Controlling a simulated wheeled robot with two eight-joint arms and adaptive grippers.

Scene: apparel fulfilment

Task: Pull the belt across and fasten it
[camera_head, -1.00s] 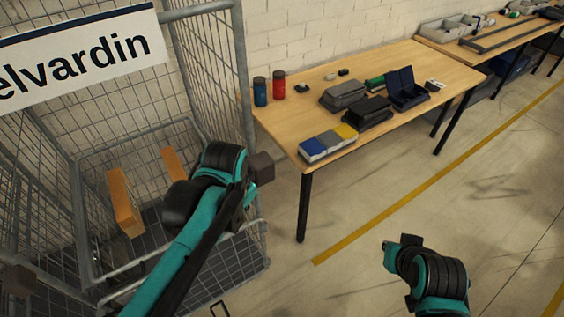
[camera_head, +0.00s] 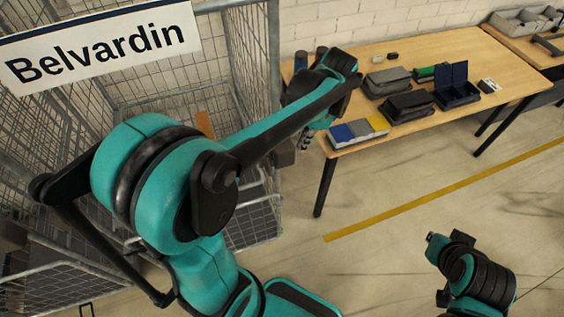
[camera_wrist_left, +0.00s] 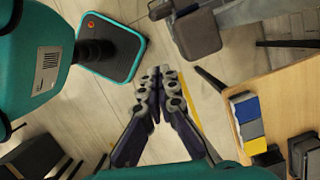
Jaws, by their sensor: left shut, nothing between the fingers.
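No belt can be made out for certain in either view. A dark grey block (camera_head: 284,154) sits at the right front post of the wire cage trolley (camera_head: 273,60). It also shows in the left wrist view (camera_wrist_left: 198,35), beside a grey rail; I cannot tell whether it is part of the belt. My left gripper (camera_head: 304,144) is just right of the block, partly hidden by my arm. In the left wrist view its fingertips (camera_wrist_left: 160,72) are together and empty, apart from the block. My right arm shows at the lower right, without visible fingers.
A wooden table (camera_head: 345,147) with boxes and cases stands right of the cage, close to my left gripper. An orange-brown piece (camera_head: 204,124) is inside the cage. The floor between table and yellow line (camera_head: 420,205) is clear.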

